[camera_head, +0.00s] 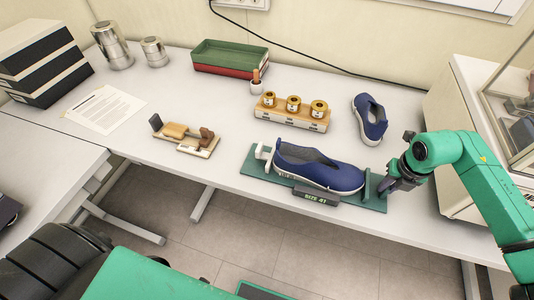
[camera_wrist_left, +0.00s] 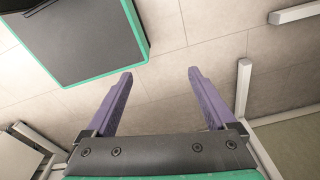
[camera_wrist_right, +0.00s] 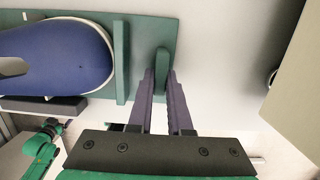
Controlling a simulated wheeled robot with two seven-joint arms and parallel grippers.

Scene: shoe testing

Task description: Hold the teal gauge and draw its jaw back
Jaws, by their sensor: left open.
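The teal gauge (camera_head: 252,166) lies on the table with a navy shoe (camera_head: 318,168) on it and a "SIZE 41" plate (camera_head: 316,197) at its front. A white part (camera_head: 263,152) stands at its left end. An upright teal crossbar (camera_wrist_right: 121,60) stands close by the shoe's right end; I cannot tell if they touch. My right gripper (camera_wrist_right: 160,78) is at the gauge's right end, its purple fingers close together on either side of a teal post (camera_wrist_right: 162,62). My left gripper (camera_wrist_left: 160,76) is open and empty above the floor; it is not seen in the head view.
A second navy shoe (camera_head: 370,119) lies behind the gauge. A wooden block with brass pieces (camera_head: 292,114) stands behind it too. A wooden device (camera_head: 187,138) lies to the left. A white cabinet (camera_head: 455,140) is close on the right. The table between the wooden device and gauge is clear.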

